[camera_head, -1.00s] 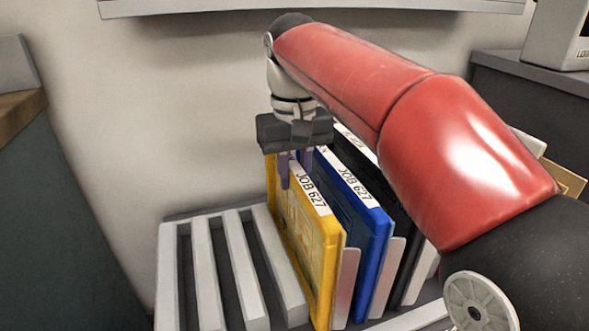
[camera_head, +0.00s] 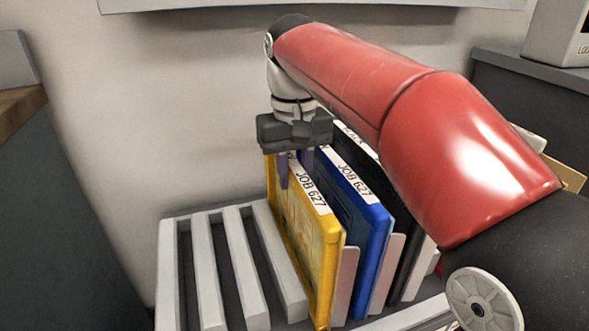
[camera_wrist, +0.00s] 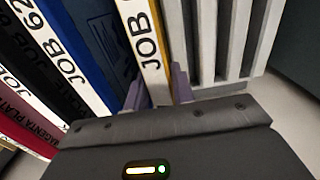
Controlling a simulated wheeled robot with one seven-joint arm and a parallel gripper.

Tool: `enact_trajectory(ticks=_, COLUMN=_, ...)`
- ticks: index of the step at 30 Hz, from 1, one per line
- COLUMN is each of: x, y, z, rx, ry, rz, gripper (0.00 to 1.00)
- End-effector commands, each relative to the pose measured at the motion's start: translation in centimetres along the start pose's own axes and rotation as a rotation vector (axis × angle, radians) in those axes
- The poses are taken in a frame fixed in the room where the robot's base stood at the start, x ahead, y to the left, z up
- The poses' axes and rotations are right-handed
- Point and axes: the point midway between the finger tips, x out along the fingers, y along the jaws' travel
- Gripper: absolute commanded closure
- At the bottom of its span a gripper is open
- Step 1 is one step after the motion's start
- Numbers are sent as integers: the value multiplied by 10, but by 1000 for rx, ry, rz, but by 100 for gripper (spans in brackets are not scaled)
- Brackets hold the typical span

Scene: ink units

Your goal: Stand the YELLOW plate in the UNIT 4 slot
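The yellow plate (camera_head: 305,240) stands upright in the rack as the leftmost of the row of plates, labelled JOB 627 on its top edge; it also shows in the wrist view (camera_wrist: 152,62). My gripper (camera_head: 296,168) points down over the rear part of its top edge. Its two purple fingers (camera_wrist: 158,92) straddle that edge, one on each side. I see no clear gap, but cannot tell whether they press on it. The rack (camera_head: 242,268) has empty slots to the left of the yellow plate. No unit numbers are readable on the rack.
A blue plate (camera_head: 345,195) also labelled JOB 627 stands close on the right, with a black plate (camera_head: 410,245) beyond it. The wrist view shows a magenta plate (camera_wrist: 20,132) further along. A wall is behind the rack. Free room lies above the left slots.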

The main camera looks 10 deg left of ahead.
Motion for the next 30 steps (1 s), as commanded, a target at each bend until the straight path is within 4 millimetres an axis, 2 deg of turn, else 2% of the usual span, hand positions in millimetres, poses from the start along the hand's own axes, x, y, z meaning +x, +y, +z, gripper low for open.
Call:
enact_trajectory(ticks=1, x=1, y=0, z=0, rx=0, ry=-2, rz=0, gripper=68)
enact_trajectory(ticks=5, x=1, y=0, z=0, rx=0, ry=-1, rz=0, gripper=53)
enact_trajectory(ticks=14, x=-3, y=0, z=0, rx=0, ry=0, rz=0, gripper=53)
enact_trajectory(ticks=17, x=-15, y=0, z=-1, rx=0, ry=2, rz=0, gripper=53)
enact_trajectory(ticks=24, x=-58, y=0, z=-1, rx=1, ry=2, rz=0, gripper=53)
enact_trajectory(ticks=30, x=-76, y=0, z=-1, rx=1, ry=-1, rz=0, gripper=53)
